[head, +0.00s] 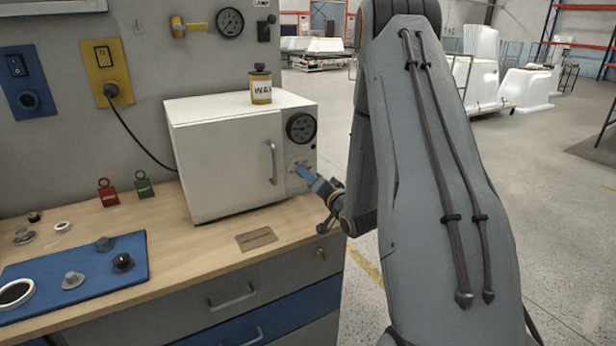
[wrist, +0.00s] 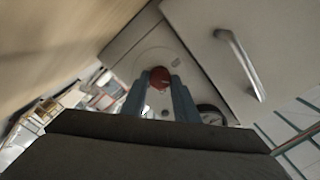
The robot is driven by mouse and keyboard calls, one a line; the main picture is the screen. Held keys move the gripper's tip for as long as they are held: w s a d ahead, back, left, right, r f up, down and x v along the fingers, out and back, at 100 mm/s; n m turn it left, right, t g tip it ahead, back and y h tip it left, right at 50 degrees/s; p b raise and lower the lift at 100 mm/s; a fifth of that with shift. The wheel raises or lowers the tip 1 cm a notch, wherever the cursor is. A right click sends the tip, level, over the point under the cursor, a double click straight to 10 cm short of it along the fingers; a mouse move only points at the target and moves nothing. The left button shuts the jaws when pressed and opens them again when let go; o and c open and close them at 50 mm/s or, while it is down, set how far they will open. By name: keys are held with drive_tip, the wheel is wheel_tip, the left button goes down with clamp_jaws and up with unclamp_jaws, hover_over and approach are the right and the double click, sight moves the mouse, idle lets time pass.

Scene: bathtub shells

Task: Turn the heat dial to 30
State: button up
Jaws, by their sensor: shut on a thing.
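The white oven (head: 230,155) stands on the wooden workbench, with its door closed and a control panel on the right side of its front. The red heat dial (wrist: 160,78) shows in the wrist view between my fingertips; in the head view my gripper hides it. My gripper (head: 303,172) reaches the panel below the round gauge (head: 301,127). In the wrist view its blue fingers (wrist: 160,88) are shut on the dial. The dial's numbers and pointer setting are too small to read.
A can marked WAX (head: 260,86) stands on top of the oven. The oven's door handle (head: 272,162) is just left of the panel.

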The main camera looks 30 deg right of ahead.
drive_tip(key=shift+m, duration=1)
drive_tip(key=o, duration=1.1)
drive_tip(key=shift+c, duration=0.2)
drive_tip(key=s+b, duration=0.1)
drive_tip(key=s, duration=0.6)
drive_tip(key=shift+d+b, duration=0.15)
drive_tip(key=shift+b, duration=0.2)
drive_tip(key=shift+s, duration=0.4)
